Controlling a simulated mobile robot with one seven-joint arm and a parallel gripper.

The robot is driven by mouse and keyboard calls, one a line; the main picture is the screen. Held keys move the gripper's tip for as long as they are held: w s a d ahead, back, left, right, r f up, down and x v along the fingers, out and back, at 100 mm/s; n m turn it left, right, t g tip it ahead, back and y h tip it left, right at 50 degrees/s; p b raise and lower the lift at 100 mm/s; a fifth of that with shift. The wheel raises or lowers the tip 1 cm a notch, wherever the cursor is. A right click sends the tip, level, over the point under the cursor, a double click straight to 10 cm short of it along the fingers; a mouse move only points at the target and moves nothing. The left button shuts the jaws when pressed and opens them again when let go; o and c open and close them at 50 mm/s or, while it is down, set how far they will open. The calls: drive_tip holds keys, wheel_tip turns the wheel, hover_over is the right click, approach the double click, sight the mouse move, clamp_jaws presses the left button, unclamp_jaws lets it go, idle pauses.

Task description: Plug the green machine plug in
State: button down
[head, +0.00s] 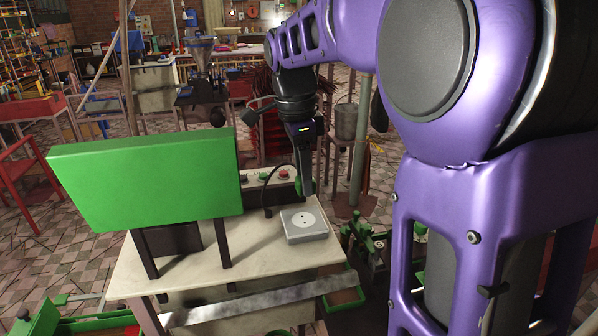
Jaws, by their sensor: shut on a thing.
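The green machine (150,182) stands on dark legs on a pale table (175,275) at the left. A grey box with a round two-hole socket (304,221) lies on the table right of it. My gripper (304,188) points down just behind the socket box and above the table's back right part. It is shut on the plug, which is small and mostly hidden at the fingers. The two socket holes face up and look empty.
A low panel with red and green buttons (264,177) stands at the table's back edge, close to my gripper. A grey pole (362,140) rises behind. Green machinery (365,240) stands right of the table. The table top in front of the socket is clear.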

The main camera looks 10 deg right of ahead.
sight(304, 220)
drive_tip(key=shift+f+b, duration=1.8)
drive_tip(key=shift+f, duration=1.1)
drive_tip(key=shift+a+p, duration=0.15)
drive_tip(key=shift+p, duration=0.15)
drive_tip(key=shift+f+b, duration=0.35)
drive_tip(key=shift+f, duration=0.2)
idle(0.5)
drive_tip(key=shift+c, duration=1.7)
unclamp_jaws()
drive_tip(key=shift+r, duration=0.1)
wheel_tip(304, 220, up, 17)
drive_tip(key=a+p, duration=0.1)
drive_tip(key=p, duration=0.2)
drive_tip(key=shift+a, duration=0.4)
